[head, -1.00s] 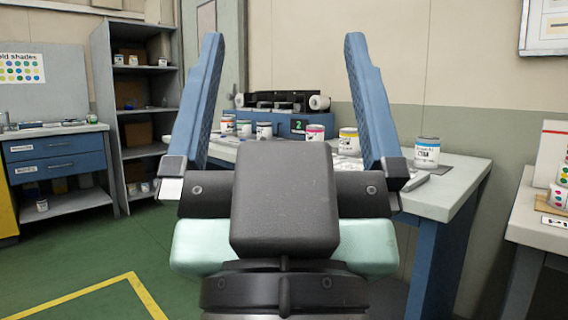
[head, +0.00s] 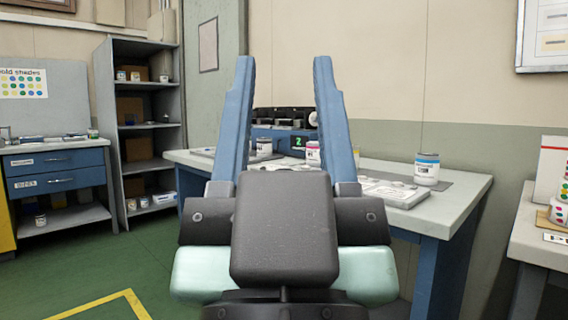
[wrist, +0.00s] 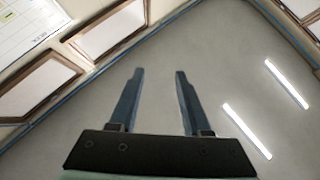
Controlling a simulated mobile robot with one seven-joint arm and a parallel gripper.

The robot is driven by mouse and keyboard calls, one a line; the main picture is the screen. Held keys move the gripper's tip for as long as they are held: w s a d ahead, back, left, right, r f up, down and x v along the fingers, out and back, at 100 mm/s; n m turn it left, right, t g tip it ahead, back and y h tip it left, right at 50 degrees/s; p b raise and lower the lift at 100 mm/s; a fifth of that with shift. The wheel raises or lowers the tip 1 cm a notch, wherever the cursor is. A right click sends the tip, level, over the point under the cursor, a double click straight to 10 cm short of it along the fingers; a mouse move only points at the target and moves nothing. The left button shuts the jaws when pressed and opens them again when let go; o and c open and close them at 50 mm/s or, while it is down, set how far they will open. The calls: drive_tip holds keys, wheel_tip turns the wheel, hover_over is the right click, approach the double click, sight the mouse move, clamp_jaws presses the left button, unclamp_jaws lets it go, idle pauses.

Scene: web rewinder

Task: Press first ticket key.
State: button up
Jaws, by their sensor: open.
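My gripper (head: 284,62) is in the middle of the head view with its two blue fingers pointing up, apart, with nothing between them that it holds. Behind the fingers, on the blue-legged table, stands a dark machine with rollers (head: 280,115) on a blue base with a green display (head: 299,143). The fingers hide parts of it. No ticket key can be made out. In the wrist view my gripper (wrist: 159,72) is open and faces the ceiling and framed boards.
A grey shelf (head: 112,100) and a blue drawer bench (head: 58,160) stand left. Another table (head: 530,225) is at the right. Green floor is clear at the left.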

clamp_jaws()
idle(1.3)
